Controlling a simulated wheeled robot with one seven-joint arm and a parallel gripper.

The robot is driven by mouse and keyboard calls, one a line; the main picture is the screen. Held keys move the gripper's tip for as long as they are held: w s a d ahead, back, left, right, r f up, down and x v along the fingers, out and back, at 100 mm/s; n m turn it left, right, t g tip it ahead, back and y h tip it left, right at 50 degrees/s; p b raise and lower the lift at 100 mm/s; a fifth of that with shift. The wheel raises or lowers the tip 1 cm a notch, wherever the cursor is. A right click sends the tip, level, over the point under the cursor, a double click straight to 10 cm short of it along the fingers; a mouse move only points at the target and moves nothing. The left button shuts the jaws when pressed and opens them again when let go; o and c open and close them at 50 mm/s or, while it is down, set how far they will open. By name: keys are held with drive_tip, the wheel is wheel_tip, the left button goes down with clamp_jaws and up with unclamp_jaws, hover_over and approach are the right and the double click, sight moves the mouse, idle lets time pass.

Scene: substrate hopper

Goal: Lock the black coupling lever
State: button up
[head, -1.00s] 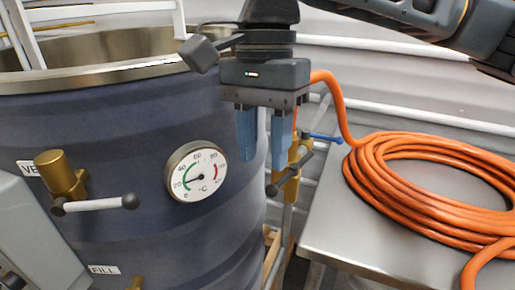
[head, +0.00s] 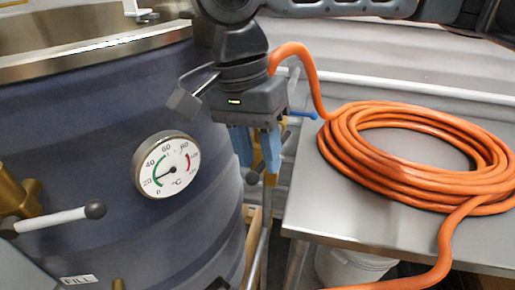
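The black coupling lever (head: 252,177) is mostly hidden behind my gripper in the head view. Only its dark ball end shows, just below the fingertips. The brass coupling (head: 259,160) that carries it is partly covered by the fingers. My gripper (head: 256,159) points down in front of the coupling, beside the blue tank. Its two blue fingers are apart with a narrow gap and nothing visible between them. I cannot tell whether a finger touches the lever.
The dark blue tank (head: 100,150) with a dial gauge (head: 166,164) stands left. A white-handled brass valve (head: 60,219) juts from it. A blue lever (head: 302,114) shows behind my gripper. An orange hose (head: 360,180) lies coiled on the steel table (head: 330,222) at right.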

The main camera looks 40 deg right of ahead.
clamp_jaws()
idle(0.3)
idle(0.4)
